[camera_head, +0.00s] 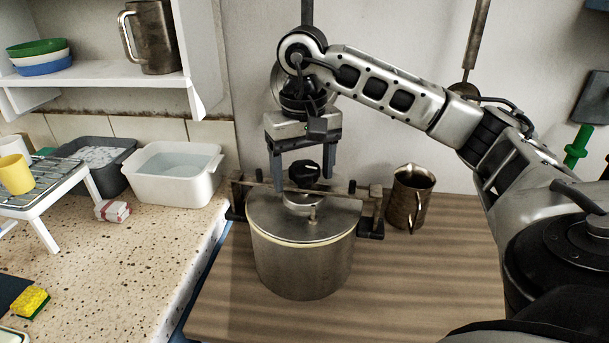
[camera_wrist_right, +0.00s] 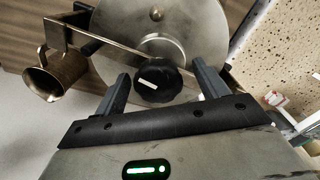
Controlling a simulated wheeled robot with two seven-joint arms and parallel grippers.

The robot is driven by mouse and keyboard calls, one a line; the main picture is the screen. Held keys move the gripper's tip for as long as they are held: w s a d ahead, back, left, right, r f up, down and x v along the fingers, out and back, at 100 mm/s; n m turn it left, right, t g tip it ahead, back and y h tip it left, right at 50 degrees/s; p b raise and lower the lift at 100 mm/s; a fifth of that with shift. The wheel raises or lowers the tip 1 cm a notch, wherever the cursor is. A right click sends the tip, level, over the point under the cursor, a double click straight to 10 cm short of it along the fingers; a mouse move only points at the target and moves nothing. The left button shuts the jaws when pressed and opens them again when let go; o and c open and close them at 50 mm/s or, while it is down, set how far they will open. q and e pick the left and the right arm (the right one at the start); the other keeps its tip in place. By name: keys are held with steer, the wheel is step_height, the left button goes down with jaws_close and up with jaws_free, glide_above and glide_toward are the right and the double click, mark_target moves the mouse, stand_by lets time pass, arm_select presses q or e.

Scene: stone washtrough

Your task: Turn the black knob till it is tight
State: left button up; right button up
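The black knob (camera_head: 304,172) sits on top of the lid of a steel pot (camera_head: 300,263), above a bar clamped across the lid. In the right wrist view the knob (camera_wrist_right: 158,82) is round with a white mark, over the lid (camera_wrist_right: 200,30). My right gripper (camera_head: 303,187) is above the pot, pointing down, with its two fingers on either side of the knob. In the right wrist view the right gripper (camera_wrist_right: 160,82) is open, with gaps between the fingers and the knob. My left gripper is not in view.
A metal jug (camera_head: 409,198) stands right of the pot on the wooden table (camera_head: 420,290). A white basin (camera_head: 174,184), a dark basin (camera_head: 122,150) and a wire rack (camera_head: 50,185) stand on the speckled counter at left. A shelf (camera_head: 90,80) hangs above them.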

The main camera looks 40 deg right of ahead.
steer(key=shift+f, duration=0.25)
steer(key=c, duration=0.7)
steer(key=m, duration=0.4)
steer(key=shift+m+p, duration=0.35)
steer(key=shift+m, duration=0.05)
steer(key=shift+c, duration=0.2)
steer(key=m, duration=0.3)
steer(key=shift+m, duration=0.3)
steer(key=m+p, duration=0.1)
steer(key=m, duration=0.2)
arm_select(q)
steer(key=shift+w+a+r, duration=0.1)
arm_select(e)
steer(key=m, duration=0.4)
steer(key=shift+m, duration=0.4)
steer(key=o, duration=0.7)
arm_select(q)
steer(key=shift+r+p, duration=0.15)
steer(key=shift+p, duration=0.15)
arm_select(e)
steer(key=shift+o, duration=0.5)
steer(key=shift+r, duration=0.1)
